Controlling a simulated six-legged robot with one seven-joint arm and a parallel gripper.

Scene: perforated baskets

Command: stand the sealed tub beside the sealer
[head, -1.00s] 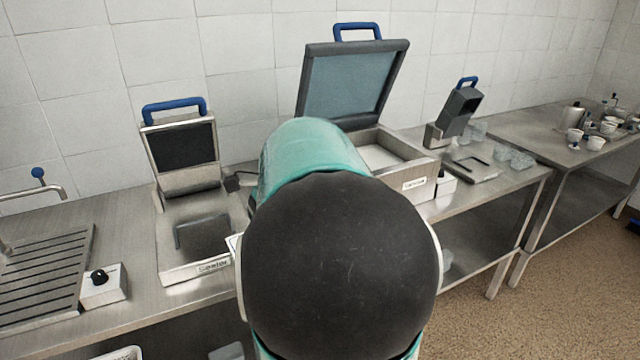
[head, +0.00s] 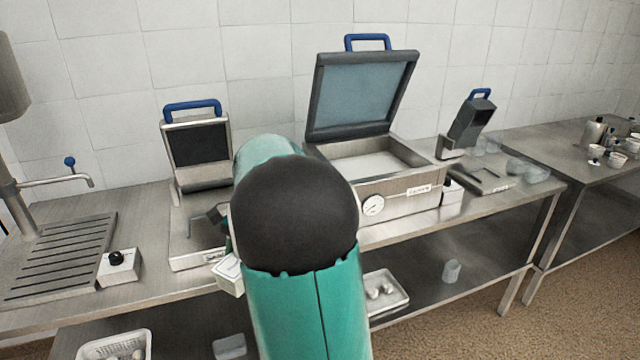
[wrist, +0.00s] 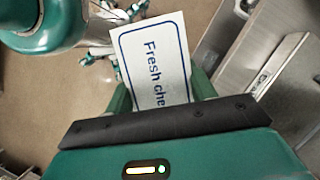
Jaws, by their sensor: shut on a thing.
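The sealer (head: 193,220) stands on the steel bench left of my arm. Its blue-handled lid is raised and its front label is partly covered by my arm. My gripper (wrist: 162,100) shows in the wrist view with its green fingers closed on the sealed tub (wrist: 150,60). The tub's pale top reads "Fresh che", and the rest is cut off. The tub is held above the floor, near a steel edge at the right of that view.
A large open chamber machine (head: 395,203) stands right of my arm, with a smaller lidded device (head: 470,130) beyond it. A knob box (head: 120,267) and a slatted drain (head: 60,258) are left of the sealer.

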